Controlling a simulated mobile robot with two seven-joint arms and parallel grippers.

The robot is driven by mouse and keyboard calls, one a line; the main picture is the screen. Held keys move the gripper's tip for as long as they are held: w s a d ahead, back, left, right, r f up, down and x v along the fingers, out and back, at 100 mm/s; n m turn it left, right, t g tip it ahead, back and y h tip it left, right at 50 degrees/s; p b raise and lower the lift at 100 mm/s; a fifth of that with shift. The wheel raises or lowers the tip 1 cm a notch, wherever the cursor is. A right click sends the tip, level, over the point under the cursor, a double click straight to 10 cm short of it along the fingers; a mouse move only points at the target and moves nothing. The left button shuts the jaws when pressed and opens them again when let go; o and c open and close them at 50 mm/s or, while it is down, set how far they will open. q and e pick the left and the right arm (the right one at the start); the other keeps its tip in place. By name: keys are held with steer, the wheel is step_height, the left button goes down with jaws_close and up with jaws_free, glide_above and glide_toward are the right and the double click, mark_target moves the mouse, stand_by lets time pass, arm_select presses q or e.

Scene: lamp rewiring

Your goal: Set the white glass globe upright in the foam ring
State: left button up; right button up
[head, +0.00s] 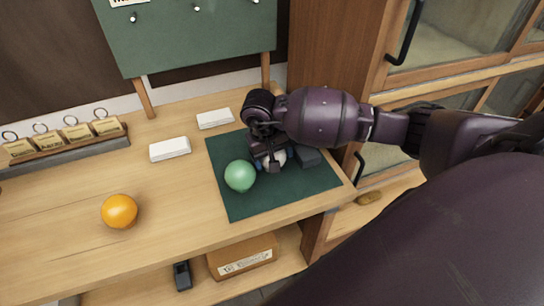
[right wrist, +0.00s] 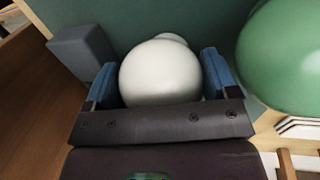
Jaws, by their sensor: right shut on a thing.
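The white glass globe (right wrist: 160,75) sits between the blue-padded fingers of my right gripper (right wrist: 160,88), which is shut on it over the dark green mat. A small pale rounded part shows at the globe's far end. In the head view the globe (head: 278,160) is partly hidden under my right gripper (head: 268,160). I cannot tell whether it touches the mat. I cannot make out the foam ring; a dark grey block (head: 307,158) lies right of the globe and also shows in the right wrist view (right wrist: 82,52). My left gripper is not in view.
A green globe (head: 240,176) stands close left of the gripper on the green mat (head: 265,204). An orange globe (head: 119,211) and white boxes (head: 170,149) are on the wooden table. A green board (head: 190,35) stands behind. The table's front middle is clear.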

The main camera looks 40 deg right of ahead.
steer(key=shift+f, duration=0.1)
steer(key=o, duration=0.7)
steer(key=shift+c, duration=0.2)
